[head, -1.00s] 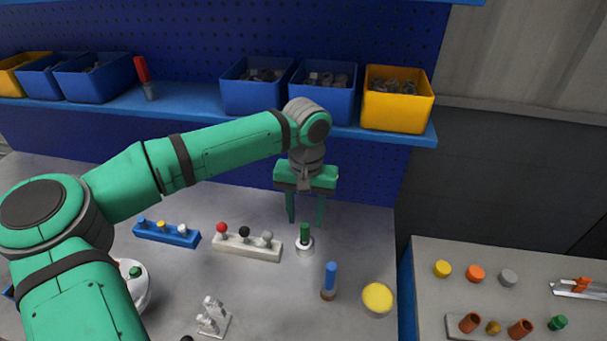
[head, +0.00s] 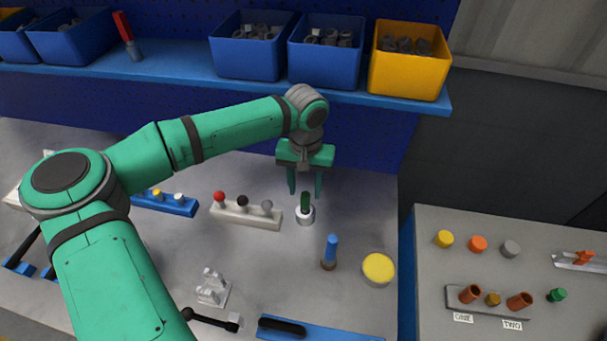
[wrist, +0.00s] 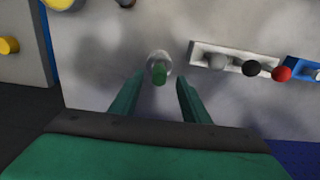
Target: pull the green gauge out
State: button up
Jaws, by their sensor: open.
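The green gauge (head: 305,201) is a green cylinder standing upright in a white-grey round holder (head: 305,216) on the grey bench. In the wrist view the green gauge (wrist: 160,73) shows from above in its holder (wrist: 159,60), ahead of and roughly between the fingertips. My gripper (head: 305,190) is open and empty, pointing down, its fingers near the gauge and apparently just behind it in the head view. My gripper also shows in the wrist view (wrist: 157,85), with a wide gap between the fingers. I see no contact with the gauge.
A white block with red, black and grey knobs (head: 246,213) stands left of the holder. A blue-topped peg (head: 330,250) and a yellow disc (head: 378,268) stand nearer, to the right. A shelf with bins (head: 170,72) overhangs the back. A side table (head: 480,217) is at right.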

aim_at(305, 204)
notch_tip(305, 204, down, 6)
jog(key=shift+d+r, duration=0.15)
jog(key=shift+r, duration=0.05)
jog(key=shift+s+f, duration=0.1)
jog(key=shift+f, duration=0.9)
